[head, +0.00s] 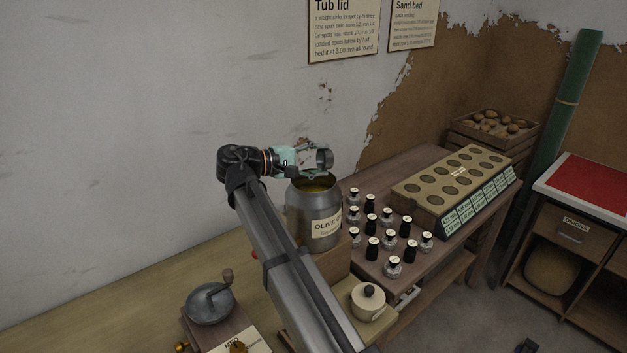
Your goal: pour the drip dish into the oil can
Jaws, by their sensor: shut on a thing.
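The oil can (299,214) is a grey metal can with a wide open mouth and a label reading "OLIVE". It stands upright on a wooden block by the wall, and yellowish oil shows inside its mouth. My gripper (314,157) is above the can's mouth, coming in from the left. It is shut on a small dark grey dish (325,159), which I take as the drip dish. The dish appears tipped on its side just above the can's rim. Its inside is too small to make out, and no falling stream is visible.
Several small stoppered bottles (373,249) stand close to the can's right. A holed box (450,188) with labels is behind them.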

